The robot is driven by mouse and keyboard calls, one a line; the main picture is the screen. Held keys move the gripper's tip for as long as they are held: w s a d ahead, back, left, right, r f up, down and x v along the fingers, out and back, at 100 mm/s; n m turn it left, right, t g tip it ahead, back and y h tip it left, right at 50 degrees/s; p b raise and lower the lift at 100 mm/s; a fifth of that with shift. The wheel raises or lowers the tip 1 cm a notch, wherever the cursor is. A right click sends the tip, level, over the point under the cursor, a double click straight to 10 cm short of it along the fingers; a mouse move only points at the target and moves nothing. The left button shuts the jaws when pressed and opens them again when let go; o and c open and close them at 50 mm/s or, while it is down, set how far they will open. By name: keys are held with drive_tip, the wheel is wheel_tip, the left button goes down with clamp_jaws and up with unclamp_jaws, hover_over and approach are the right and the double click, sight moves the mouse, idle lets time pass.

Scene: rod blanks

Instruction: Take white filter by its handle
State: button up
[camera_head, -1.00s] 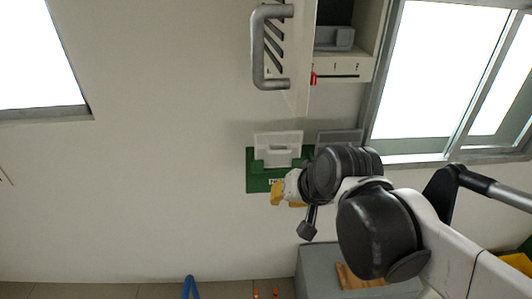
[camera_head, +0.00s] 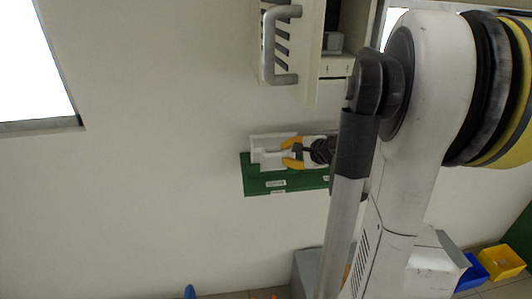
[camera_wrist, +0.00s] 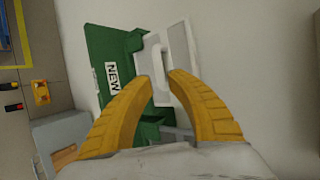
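The white filter (camera_head: 262,141) is a flat panel with a raised handle, standing in a green holder (camera_head: 255,181) against the wall. In the wrist view the white filter (camera_wrist: 181,40) shows its pale handle (camera_wrist: 157,56) facing me, beside the green holder (camera_wrist: 104,45) with its "NEW" label. My gripper (camera_head: 287,153) has yellow fingers, apart and pointing at the handle. In the wrist view my gripper (camera_wrist: 160,77) is open, its fingertips on either side of the handle's near end. I cannot tell whether they touch it.
Above the holder is a cabinet with a grey bar handle (camera_head: 268,45). A grey box (camera_head: 307,266) stands below. Yellow (camera_head: 503,262) and blue (camera_head: 472,272) bins are at lower right. The wall to the left is clear.

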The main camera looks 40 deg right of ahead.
sight(277, 154)
drive_tip(key=x, duration=0.7)
drive_tip(key=shift+a, duration=0.1)
drive_tip(key=shift+s+r, duration=0.1)
drive_tip(key=shift+s, duration=0.1)
clamp_jaws()
